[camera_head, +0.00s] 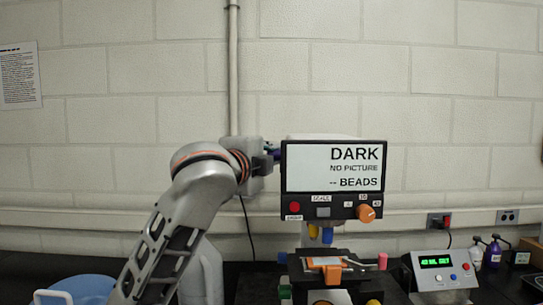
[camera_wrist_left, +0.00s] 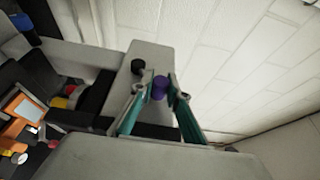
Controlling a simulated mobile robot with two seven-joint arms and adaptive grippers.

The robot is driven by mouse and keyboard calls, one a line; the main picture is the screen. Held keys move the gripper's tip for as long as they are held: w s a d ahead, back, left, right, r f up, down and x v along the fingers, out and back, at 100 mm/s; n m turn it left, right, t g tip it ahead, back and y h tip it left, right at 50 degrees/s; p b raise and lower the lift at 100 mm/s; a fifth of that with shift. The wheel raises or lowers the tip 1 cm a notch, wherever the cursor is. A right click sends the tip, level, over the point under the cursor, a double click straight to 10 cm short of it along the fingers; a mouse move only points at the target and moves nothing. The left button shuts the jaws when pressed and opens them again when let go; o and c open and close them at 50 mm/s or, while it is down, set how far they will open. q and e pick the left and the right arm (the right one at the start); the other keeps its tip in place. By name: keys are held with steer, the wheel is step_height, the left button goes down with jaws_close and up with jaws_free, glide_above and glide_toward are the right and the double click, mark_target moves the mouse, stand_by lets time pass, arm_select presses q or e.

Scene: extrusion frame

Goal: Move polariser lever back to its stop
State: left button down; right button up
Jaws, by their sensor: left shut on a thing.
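The microscope-like instrument has a screen (camera_head: 333,168) reading "DARK NO PICTURE -- BEADS". My left gripper (camera_head: 272,156) is at the left edge of the screen housing, partly hidden by it. In the left wrist view, the teal fingers of my left gripper (camera_wrist_left: 161,96) stand on either side of a purple knob (camera_wrist_left: 160,83) and are shut on it. The knob appears to be the end of the polariser lever; the rest of the lever is hidden. My right gripper is not in view.
A black knob (camera_wrist_left: 138,66) sits close beside the fingers on the grey housing. Below the screen is a stage with an orange-framed slide (camera_head: 324,263). A control box (camera_head: 440,270) with a green display stands at right, a blue tub (camera_head: 88,287) at left. The wall is behind.

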arm_select(q)
steer(key=shift+f+b, duration=0.35)
steer(key=shift+s+f+m+t+h+b, duration=0.25)
steer(key=shift+f+m+t+h+b, duration=0.2)
steer(key=shift+t+b, duration=0.25)
steer(key=shift+s+f+m+t+h+b, duration=0.2)
steer(key=shift+f+m+t+h+b, duration=0.65)
steer(key=shift+b, duration=0.8)
steer(key=shift+s+f+m+t+h+b, duration=0.15)
steer(key=shift+f+m+t+h+b, duration=0.65)
steer(key=shift+b, duration=0.85)
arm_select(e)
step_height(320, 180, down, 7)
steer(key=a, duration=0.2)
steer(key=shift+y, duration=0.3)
arm_select(q)
steer(key=shift+r+t, duration=0.2)
steer(key=shift+t, duration=0.05)
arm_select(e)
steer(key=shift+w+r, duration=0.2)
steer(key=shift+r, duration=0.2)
arm_select(q)
steer(key=c, duration=1.9)
jaws_free()
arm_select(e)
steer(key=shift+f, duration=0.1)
